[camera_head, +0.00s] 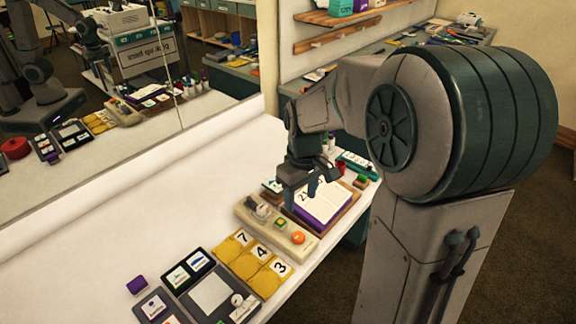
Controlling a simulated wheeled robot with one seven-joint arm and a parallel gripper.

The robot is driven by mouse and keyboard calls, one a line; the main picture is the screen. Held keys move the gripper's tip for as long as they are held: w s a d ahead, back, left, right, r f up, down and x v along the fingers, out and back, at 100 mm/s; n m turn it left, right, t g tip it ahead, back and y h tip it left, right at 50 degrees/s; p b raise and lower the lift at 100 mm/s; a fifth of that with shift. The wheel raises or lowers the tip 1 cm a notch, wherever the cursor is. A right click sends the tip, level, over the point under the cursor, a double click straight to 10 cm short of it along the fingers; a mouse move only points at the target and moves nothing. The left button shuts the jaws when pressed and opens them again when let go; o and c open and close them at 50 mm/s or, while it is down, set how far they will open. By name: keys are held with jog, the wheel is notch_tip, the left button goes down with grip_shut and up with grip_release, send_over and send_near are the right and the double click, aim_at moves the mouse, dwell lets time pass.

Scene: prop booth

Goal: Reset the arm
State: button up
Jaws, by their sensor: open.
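My gripper (302,190) hangs from my arm, pointing down above an open book (325,203) with white pages and a purple cover edge. The book lies on a brown board (345,210). The jaws are open and nothing shows between them. My arm reaches from the right of the view, over the white table (120,215). Whether the fingertips touch the book cannot be told from this angle.
A beige tray (305,247) with an orange and a green knob lies just in front of the gripper. Yellow numbered cards (260,262), a dark panel (208,292) and a purple block (137,285) lie nearer. A mirror (150,100) backs the table. The table's left part is clear.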

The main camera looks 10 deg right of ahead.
jog(key=s+r+m+t, duration=0.1)
jog(key=s+r+m, duration=0.1)
jog(key=s, duration=0.5)
jog(key=s+r+m+t, duration=0.2)
jog(key=s+m, duration=0.1)
jog(key=s, duration=0.5)
jog(key=shift+r+m, duration=0.3)
jog(key=shift+r, duration=0.1)
jog(key=shift+w, duration=0.1)
dwell(0.8)
